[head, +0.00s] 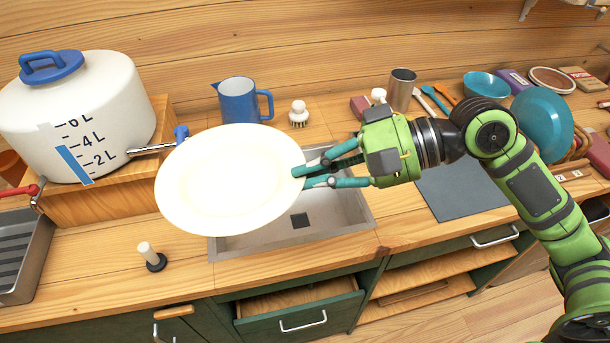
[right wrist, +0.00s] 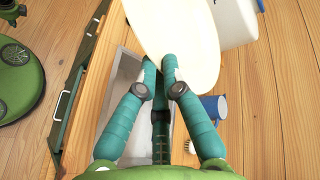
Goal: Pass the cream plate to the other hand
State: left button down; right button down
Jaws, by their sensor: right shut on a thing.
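The cream plate (head: 228,182) is a round, pale disc held in the air above the left part of the sink, tilted so its face shows in the head view. My right gripper (head: 303,177) comes in from the right and is shut on the plate's right rim. In the right wrist view the plate (right wrist: 185,40) extends up from between the fingertips of my right gripper (right wrist: 162,75). My left gripper is in neither view.
A metal sink (head: 335,222) is set in the wooden counter (head: 110,245). A white water container (head: 70,115) stands at left on a wooden stand. A blue pitcher (head: 238,101) and a brush (head: 298,113) stand behind the plate. A drawer (head: 300,312) below is partly open.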

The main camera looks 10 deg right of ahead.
aim_at(245, 168)
jog(key=w+a+m+t, duration=0.1)
jog(key=a, duration=0.2)
jog(key=w+a+m+t+h, duration=0.1)
jog(key=w+a+m+t, duration=0.1)
jog(key=a, duration=0.1)
jog(key=w+a+m+t, duration=0.1)
jog(key=w+a, duration=0.1)
jog(key=a, duration=0.1)
jog(key=shift+w+a+r+t+h, duration=0.1)
jog(key=shift+w+a+t+h, duration=0.1)
jog(key=shift+t+h, duration=0.2)
jog(key=shift+s+d+f+n+g+y, duration=0.1)
jog(key=shift+d+f+n+g+y, duration=0.3)
jog(key=shift+n+g, duration=0.45)
jog(key=shift+s+d+f+n+g+y, duration=0.15)
jog(key=shift+f+n+g+y, duration=0.25)
jog(key=shift+f+n+g, duration=0.4)
jog(key=s+d+f+n+g+h, duration=0.1)
jog(key=d+f+n+g+h, duration=0.1)
jog(key=n+g, duration=0.4)
jog(key=s+d+f+n+g+h, duration=0.1)
jog(key=f+n+g+h, duration=0.1)
jog(key=f+n+g, duration=0.2)
jog(key=shift+d+f+n+g, duration=0.35)
jog(key=shift+n+g, duration=1.4)
jog(key=shift+g, duration=0.6)
jog(key=shift+s, duration=0.1)
